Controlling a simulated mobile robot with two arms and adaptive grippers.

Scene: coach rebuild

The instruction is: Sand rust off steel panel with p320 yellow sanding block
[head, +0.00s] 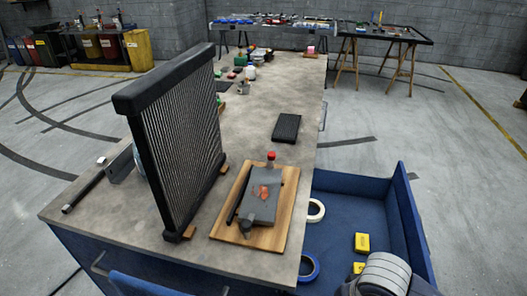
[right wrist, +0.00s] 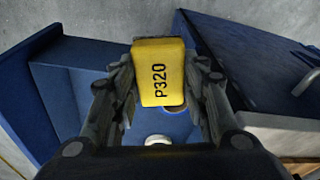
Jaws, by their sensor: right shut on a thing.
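The yellow sanding block marked P320 (right wrist: 158,72) is between the two fingers of my right gripper (right wrist: 162,82), which is shut on it. Its label faces the wrist camera. In the head view, two yellow blocks (head: 362,242) (head: 359,267) show over the blue tray at lower right; I cannot tell for sure which one is held. My right arm covers that corner and hides the fingers there. The grey steel panel (head: 258,208) lies on a wooden board (head: 226,226) on the bench, with an orange-red rust patch (head: 263,192) on top. My left gripper is not in view.
A tall black finned radiator (head: 180,140) stands left of the board. A black pad (head: 286,128) lies behind it. The blue tray (head: 345,215) has raised walls and holds a white tape roll (head: 316,211) and a blue one (head: 309,268). The bench (head: 265,105) has free room around the pad.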

